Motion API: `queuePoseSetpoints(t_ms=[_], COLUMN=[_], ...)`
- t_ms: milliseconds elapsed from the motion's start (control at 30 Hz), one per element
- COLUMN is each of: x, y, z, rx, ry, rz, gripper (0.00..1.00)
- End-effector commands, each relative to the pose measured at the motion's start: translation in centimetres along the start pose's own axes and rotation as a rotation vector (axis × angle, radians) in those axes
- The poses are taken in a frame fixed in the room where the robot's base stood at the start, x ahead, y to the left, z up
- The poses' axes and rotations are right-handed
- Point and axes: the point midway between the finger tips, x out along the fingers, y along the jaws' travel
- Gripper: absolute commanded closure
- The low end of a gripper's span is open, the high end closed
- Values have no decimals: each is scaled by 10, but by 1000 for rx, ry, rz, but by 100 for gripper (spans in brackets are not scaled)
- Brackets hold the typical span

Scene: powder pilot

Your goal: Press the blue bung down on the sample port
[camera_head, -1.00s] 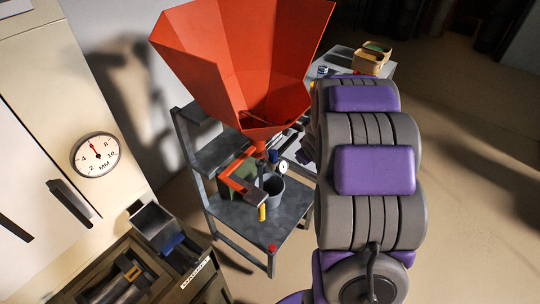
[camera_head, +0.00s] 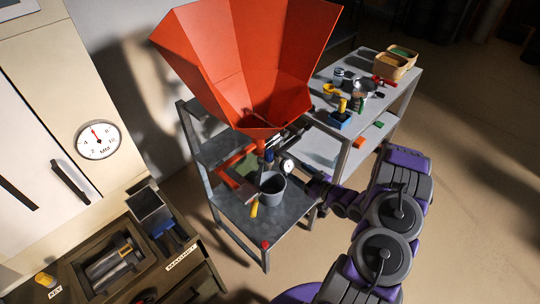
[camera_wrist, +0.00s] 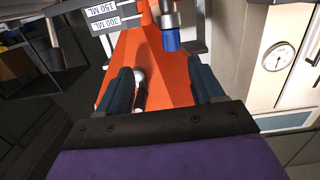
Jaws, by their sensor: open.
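The blue bung (camera_wrist: 171,40) sits on the end of the metal sample port (camera_wrist: 167,18) in the wrist view, against the orange hopper (camera_wrist: 150,75). I cannot tell how deep it is seated. My gripper (camera_wrist: 160,68) is open and empty, its two dark fingers apart. The bung shows beyond the fingertips, nearer the right finger, with no visible contact. In the head view the hopper (camera_head: 245,60) stands over a grey bench (camera_head: 233,208). My arm reaches in from the right, and its gripper end is small and partly lost among the fittings under the hopper.
A grey bucket (camera_head: 272,187) and a small dial (camera_head: 287,166) are close under the hopper. A cluttered side table (camera_head: 405,85) stands behind. A drawer unit (camera_head: 205,262) and a cabinet with a gauge (camera_head: 98,140) are at left. Floor at right is clear.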

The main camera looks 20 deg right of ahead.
Motion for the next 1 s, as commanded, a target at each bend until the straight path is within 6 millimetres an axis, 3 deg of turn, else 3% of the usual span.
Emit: queuePoseSetpoints(t_ms=[233,367,767,1000], x=[3,22,83,112], y=[-16,-20,-6,-12], z=[-4,-6,-7,-10], rx=[25,21,31,28], ry=[67,66,69,67], rz=[-11,-14,-12,-10], gripper=[33,33,33,33])
